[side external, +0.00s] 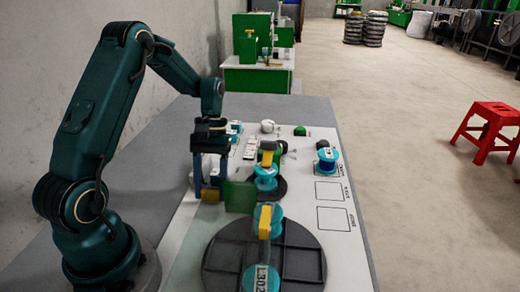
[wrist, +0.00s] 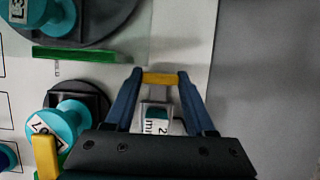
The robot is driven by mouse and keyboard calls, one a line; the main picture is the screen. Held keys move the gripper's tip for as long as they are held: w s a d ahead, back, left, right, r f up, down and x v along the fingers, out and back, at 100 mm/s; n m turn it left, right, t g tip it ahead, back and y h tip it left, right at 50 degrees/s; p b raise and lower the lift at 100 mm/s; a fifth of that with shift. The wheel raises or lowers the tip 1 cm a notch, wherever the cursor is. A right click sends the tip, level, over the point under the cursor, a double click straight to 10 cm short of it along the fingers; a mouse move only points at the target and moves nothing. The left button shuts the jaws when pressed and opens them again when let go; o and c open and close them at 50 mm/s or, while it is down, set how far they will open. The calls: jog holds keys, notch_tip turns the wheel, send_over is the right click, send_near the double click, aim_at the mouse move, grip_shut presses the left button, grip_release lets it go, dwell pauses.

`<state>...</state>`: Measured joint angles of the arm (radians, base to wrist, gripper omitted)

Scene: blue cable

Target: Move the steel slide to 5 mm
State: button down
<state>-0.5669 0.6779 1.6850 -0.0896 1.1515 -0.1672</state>
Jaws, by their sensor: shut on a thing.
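My gripper (side external: 209,188) points down at the left side of the white work board. Its two blue fingers are closed on a yellow block (side external: 211,196). In the wrist view, my gripper (wrist: 160,75) holds the same yellow block (wrist: 160,79) between its fingertips. A small pale grey metal piece (wrist: 146,104) shows between the fingers, with a white label reading "2" and "m" (wrist: 157,127). I cannot tell whether the yellow block is part of the steel slide. The slide's position and any 5 mm mark are not readable, and my palm hides the lower part.
A green plate (side external: 239,197) stands just right of my gripper. A large dark turntable (side external: 222,262) carries a turquoise spool (side external: 263,276) in front. Another turquoise spool (side external: 265,178) stands on a dark disc behind the plate.

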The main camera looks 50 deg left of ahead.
jog(key=shift+s+d, duration=0.2)
jog(key=shift+c, duration=1.2)
grip_release()
jog(key=shift+w, duration=0.1)
jog(key=shift+a, duration=0.1)
jog(key=shift+w+a+r, duration=0.1)
jog(key=shift+w+r, duration=0.1)
jog(key=shift+r, duration=0.1)
jog(key=v, duration=0.7)
jog(key=shift+s+r, duration=0.15)
